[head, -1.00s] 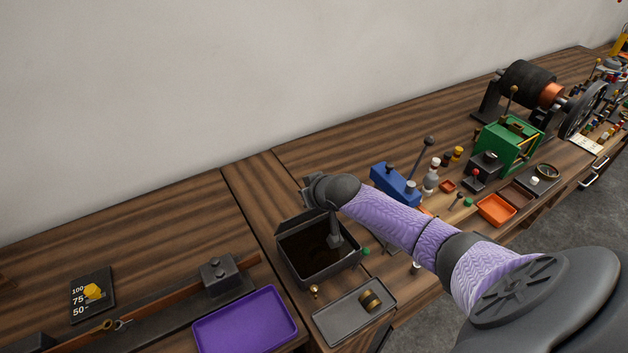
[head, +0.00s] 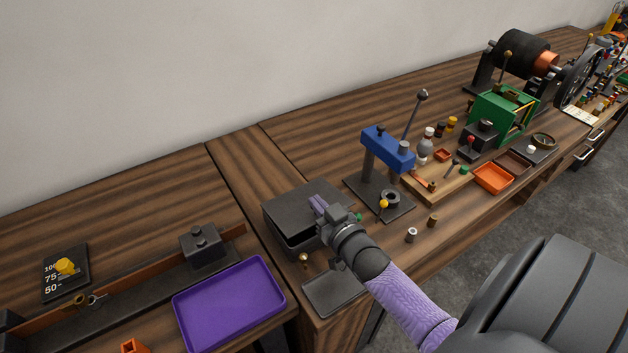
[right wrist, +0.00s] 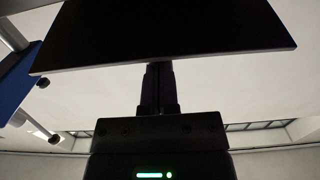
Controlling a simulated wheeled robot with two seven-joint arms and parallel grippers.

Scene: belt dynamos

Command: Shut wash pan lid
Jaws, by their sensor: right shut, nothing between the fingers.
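The wash pan (head: 284,236) is a dark box on the bench, left of the blue-headed press. In the right wrist view the shut fingers (right wrist: 158,88) point at the edge of a broad dark panel, likely the lid (right wrist: 165,35). Contact is unclear. The pan's right front is hidden by my gripper. My left gripper is out of view.
A blue-headed press (head: 388,150) stands right of the pan. A grey tray (head: 330,295) lies in front, partly under my right arm. A purple tray (head: 230,305) is at the left front. A small brass knob (head: 303,257) stands close before the pan. Bare bench lies behind.

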